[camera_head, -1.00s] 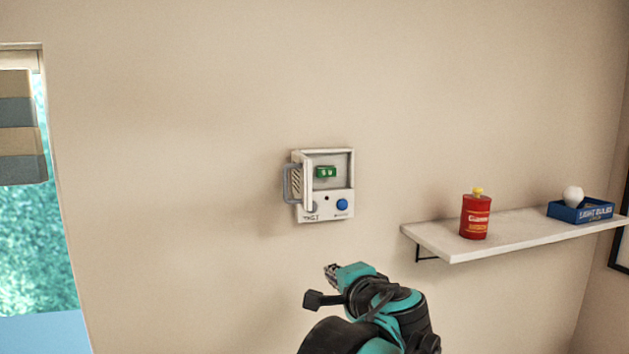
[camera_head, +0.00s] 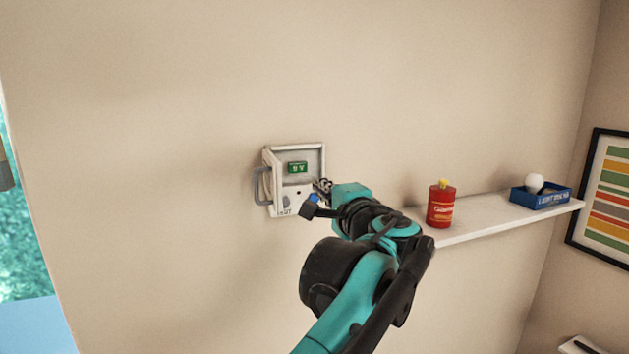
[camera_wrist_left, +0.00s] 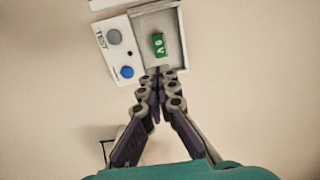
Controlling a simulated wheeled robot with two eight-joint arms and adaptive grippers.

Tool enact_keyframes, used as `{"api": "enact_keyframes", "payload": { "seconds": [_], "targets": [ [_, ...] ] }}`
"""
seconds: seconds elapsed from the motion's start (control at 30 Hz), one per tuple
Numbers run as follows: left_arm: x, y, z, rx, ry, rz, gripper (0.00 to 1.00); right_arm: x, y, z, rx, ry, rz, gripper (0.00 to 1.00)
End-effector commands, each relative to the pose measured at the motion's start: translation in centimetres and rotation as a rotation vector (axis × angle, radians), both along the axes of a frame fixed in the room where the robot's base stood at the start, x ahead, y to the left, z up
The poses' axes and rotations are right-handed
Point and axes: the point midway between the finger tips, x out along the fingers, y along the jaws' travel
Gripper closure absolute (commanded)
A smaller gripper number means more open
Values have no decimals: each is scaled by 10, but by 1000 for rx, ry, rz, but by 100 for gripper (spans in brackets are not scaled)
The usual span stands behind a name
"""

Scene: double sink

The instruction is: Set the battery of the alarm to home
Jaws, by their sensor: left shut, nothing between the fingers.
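The alarm (camera_head: 277,208) is a white box on the wall, its front door swung open to the left with a grey handle. In its recess sits the green 9 V battery (camera_head: 297,168). The left wrist view shows the alarm (camera_wrist_left: 125,75) with a grey button, a blue button and the battery (camera_wrist_left: 158,44) inside the recess. My left gripper (camera_head: 322,187) is at the lower right of the alarm, its fingers together and empty. In the wrist view the fingertips (camera_wrist_left: 158,73) point at the recess edge just below the battery; contact cannot be told. My right gripper is not visible.
A striped picture (camera_head: 607,195) hangs on the right wall. The wall left of the alarm is bare.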

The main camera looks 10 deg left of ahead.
Motion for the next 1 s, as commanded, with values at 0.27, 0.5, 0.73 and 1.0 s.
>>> {"api": "enact_keyframes", "payload": {
  "seconds": [0.27, 0.5, 0.73, 1.0],
  "targets": [
    [48, 35, 3, 0, 0, 6, 100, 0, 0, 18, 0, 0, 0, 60],
    [85, 59, 3, 0, 0, 3, 100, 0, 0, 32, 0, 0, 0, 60],
    [102, 70, 1, 0, 0, 1, 100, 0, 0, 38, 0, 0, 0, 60],
    [103, 71, 0, -1, 1, 1, 100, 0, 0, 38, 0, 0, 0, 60]
  ]
}}
